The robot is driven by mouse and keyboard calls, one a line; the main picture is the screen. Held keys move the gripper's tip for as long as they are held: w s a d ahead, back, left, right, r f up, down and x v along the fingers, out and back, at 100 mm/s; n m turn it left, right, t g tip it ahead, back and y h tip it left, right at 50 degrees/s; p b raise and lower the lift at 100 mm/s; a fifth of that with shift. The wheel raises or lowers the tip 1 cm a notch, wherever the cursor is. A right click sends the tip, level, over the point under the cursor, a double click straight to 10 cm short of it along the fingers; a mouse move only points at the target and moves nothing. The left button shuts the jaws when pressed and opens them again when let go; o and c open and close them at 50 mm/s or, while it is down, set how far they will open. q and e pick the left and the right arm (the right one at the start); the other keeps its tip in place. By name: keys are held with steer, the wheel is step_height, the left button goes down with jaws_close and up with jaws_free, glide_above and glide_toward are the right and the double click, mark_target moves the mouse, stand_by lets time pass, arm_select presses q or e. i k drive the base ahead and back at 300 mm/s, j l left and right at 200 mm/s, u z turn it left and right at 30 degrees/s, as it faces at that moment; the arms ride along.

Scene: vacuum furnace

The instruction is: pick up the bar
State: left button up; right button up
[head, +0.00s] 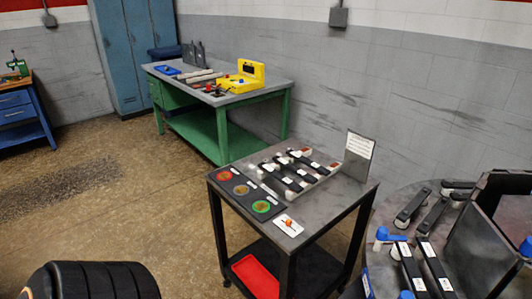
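Several black bars with white labels (292,184) lie across pale supports on the dark cart in the middle. More dark bars (412,206) lie on the round grey surface at the right, two with white labels (434,265) lying side by side near the front. I cannot tell which one is the task's bar. Neither of my grippers shows in the head view, and no bar is seen held.
The cart (297,210) carries three coloured discs (242,189), a white card with an orange knob (288,225) and an upright sign (358,155). A red tray (255,276) is on its lower shelf. A green bench (218,120) stands behind.

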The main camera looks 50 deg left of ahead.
mark_target(294, 186)
steer(key=u, duration=1.5)
steer(key=i+j+z, duration=0.25)
steer(key=j, duration=0.35)
steer(key=i+j+z, duration=0.15)
steer(key=i+j, duration=0.15)
steer(key=i+j+z, duration=0.1)
steer(key=j, duration=0.3)
steer(key=i+j+z, duration=0.15)
steer(key=j, duration=0.2)
steer(key=i+j+z, duration=0.15)
steer(key=j, duration=0.2)
